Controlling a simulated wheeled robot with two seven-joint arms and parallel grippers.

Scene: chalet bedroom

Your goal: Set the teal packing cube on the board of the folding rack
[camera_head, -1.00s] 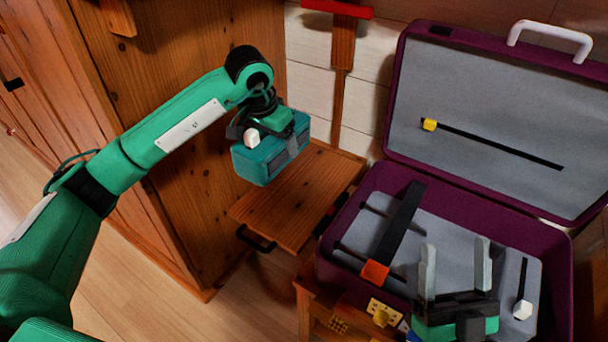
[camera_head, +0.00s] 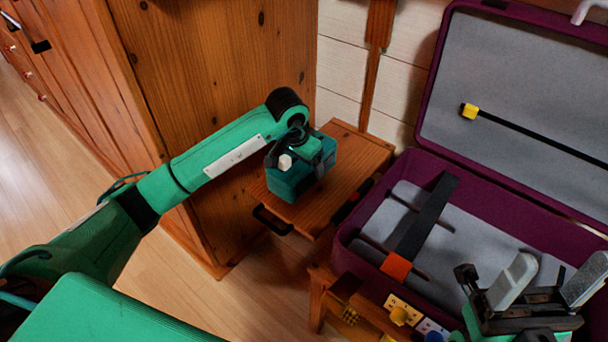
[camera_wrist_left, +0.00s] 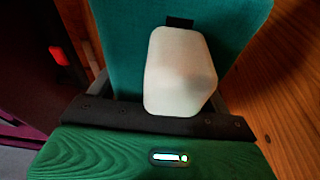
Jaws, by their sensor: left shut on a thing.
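The teal packing cube (camera_head: 290,184) is in my left gripper (camera_head: 302,160), which is shut on it. In the head view the cube is over the front part of the wooden board (camera_head: 352,152) of the folding rack; I cannot tell whether it touches the board. In the left wrist view the teal cube (camera_wrist_left: 120,50) fills the upper middle, partly covered by a pale finger, with wood grain of the board (camera_wrist_left: 295,90) at the right. My right gripper (camera_head: 545,280) is open and empty over the suitcase's front right.
An open purple suitcase (camera_head: 350,236) with a grey lining and a black strap with an orange end (camera_head: 397,265) stands right of the board. A wooden cabinet (camera_head: 230,60) rises close behind and left of my left arm. A black handle (camera_head: 272,220) sticks out at the board's front.

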